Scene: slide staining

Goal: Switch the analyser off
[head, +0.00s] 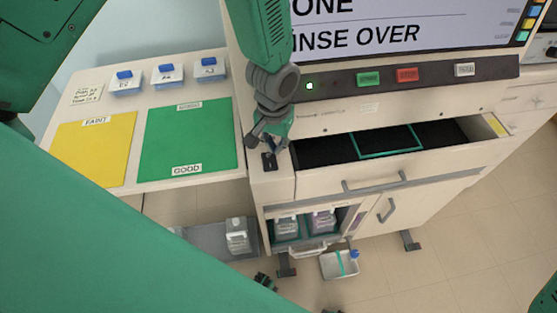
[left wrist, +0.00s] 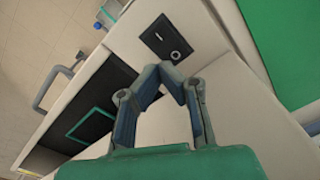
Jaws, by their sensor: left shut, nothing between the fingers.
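The analyser (head: 345,118) is a large cream machine with a screen (head: 400,25) reading "...ONE" and "...INSE OVER", cut off at the top. A small light (head: 309,86) on its dark button strip glows green. A black switch plate (head: 269,161) lies on the cream ledge at the machine's left front; in the left wrist view the plate (left wrist: 166,38) shows a rocker and a small round mark. My left gripper (head: 273,146) is shut and empty, pointing down just above and behind the plate. In the left wrist view its fingertips (left wrist: 166,70) meet just short of the plate.
The strip has a green button (head: 368,79), a red button (head: 407,75) and a pale one (head: 465,70). An open drawer (head: 455,155) juts out below. Left is a side table with a yellow mat (head: 95,150), a green mat (head: 190,140) and blue-lidded boxes (head: 167,78).

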